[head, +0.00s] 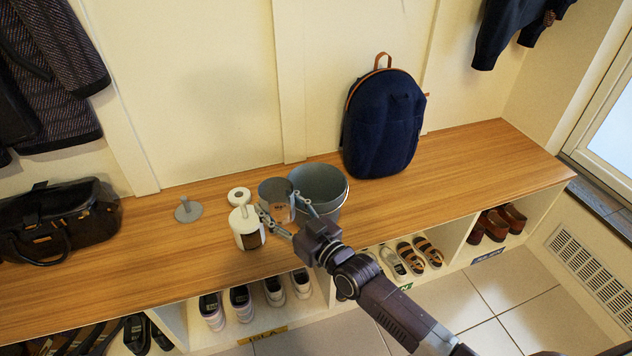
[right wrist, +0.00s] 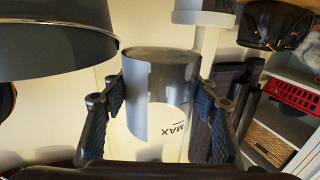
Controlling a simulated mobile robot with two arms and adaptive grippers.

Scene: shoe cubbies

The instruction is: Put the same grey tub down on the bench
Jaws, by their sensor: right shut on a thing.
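The grey tub (head: 275,198) is a small grey cylinder with a pale marked patch. In the right wrist view the tub (right wrist: 160,72) fills the middle, with "MAX" lettering on its side. My right gripper (head: 284,209) is shut on it, one finger on each side. My left gripper is not in view.
The grey bucket (head: 335,205) is close right of the tub, the white jar (head: 245,236) close left. A white roll (head: 238,194) and small grey stand (head: 188,210) are further left. A navy backpack (head: 384,125) and black bag (head: 60,220) flank them. The bench's right end is clear.

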